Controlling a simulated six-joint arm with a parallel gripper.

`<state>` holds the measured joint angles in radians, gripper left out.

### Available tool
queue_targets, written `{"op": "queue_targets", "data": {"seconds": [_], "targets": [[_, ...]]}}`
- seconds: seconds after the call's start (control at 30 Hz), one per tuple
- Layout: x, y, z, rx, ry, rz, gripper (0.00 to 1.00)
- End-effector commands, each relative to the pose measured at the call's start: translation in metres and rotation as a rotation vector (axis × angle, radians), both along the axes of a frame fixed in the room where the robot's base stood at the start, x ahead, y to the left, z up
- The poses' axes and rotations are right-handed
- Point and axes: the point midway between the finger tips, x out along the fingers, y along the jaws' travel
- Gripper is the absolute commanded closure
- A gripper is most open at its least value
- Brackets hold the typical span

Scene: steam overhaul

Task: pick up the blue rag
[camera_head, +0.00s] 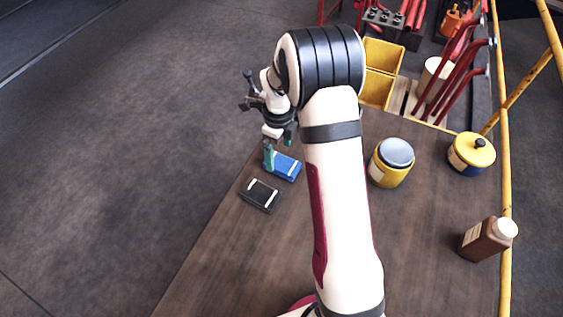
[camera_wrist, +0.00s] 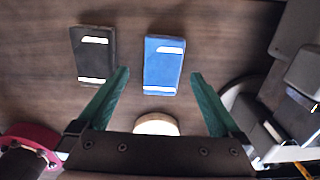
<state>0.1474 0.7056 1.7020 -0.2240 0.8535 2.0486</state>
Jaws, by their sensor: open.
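The blue rag (camera_head: 285,167) lies flat on the wooden table, near its left edge in the head view. It is a folded blue rectangle with white marks. In the wrist view the blue rag (camera_wrist: 163,66) lies ahead of my gripper (camera_wrist: 160,80), in line with the gap between the green fingers. My gripper (camera_head: 279,158) is open and empty in the wrist view. In the head view a finger overlaps the left part of the rag; I cannot tell how high above it the fingers are.
A black folded rag (camera_head: 260,195) lies beside the blue one; it also shows in the wrist view (camera_wrist: 95,56). Right of my arm stand a yellow jar (camera_head: 391,165), a yellow-lidded pot (camera_head: 471,154) and a brown bottle (camera_head: 484,240). Yellow bins (camera_head: 382,54) stand behind.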

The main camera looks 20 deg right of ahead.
Motion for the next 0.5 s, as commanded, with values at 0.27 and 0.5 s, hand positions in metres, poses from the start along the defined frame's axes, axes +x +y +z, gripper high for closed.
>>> {"op": "queue_targets", "data": {"seconds": [0.27, 0.5], "targets": [[0.001, -0.005, -0.046, 0.001, 0.002, 0.001, 0.0], [0.001, -0.005, -0.047, 0.001, 0.001, 0.001, 0.05]]}}
